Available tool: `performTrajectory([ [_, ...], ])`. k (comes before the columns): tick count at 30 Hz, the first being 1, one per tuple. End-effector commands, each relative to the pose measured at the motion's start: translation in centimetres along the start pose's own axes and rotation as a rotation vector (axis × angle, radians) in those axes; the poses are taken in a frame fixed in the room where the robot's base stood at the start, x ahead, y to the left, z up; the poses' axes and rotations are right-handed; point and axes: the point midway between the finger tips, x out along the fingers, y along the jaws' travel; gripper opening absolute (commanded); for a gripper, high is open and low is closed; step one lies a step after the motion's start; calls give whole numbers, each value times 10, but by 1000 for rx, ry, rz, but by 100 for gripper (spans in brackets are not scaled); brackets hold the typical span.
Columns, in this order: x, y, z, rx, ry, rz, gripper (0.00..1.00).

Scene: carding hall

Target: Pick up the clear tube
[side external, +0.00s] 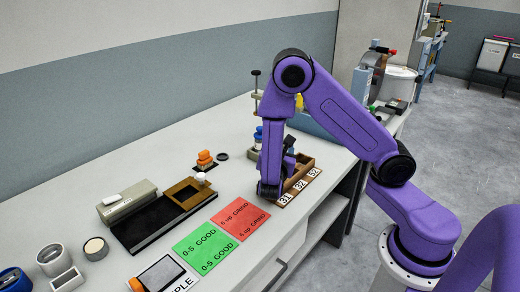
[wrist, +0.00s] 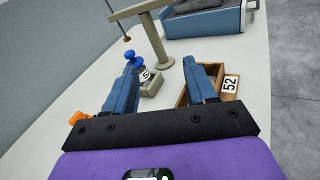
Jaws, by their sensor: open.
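I cannot make out a clear tube in either view; it may be hidden by my gripper or too small to see. My gripper (side external: 270,188) hangs low over the bench, beside the wooden tray (side external: 307,163) and behind the red card. In the wrist view my gripper (wrist: 172,68) is open, with its two blue fingers wide apart and nothing visible held. The wooden tray (wrist: 182,99) is partly hidden behind the right finger. Number cards (side external: 300,184) lie along the tray's front; one reading 52 (wrist: 231,84) shows in the wrist view.
A blue-knobbed grey piece (wrist: 150,85) and a stand with an arm (wrist: 152,38) lie beyond the fingers. Red (side external: 240,217) and green (side external: 205,249) cards lie near the bench front. A black board (side external: 150,226), an orange piece (side external: 205,158) and cups (side external: 51,259) are to the left.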

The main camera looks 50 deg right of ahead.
Motion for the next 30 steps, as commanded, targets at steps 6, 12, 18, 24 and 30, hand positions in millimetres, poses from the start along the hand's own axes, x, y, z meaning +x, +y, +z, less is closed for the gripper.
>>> performTrajectory([
  [6, 18, 25, -38, -151, -64, 184, 56],
  [12, 23, 33, -52, -190, -70, 254, 56],
  [18, 48, 39, -51, -189, -71, 254, 56],
  [24, 85, 49, -50, -187, -70, 253, 56],
  [30, 119, 59, -48, -189, -70, 255, 56],
])
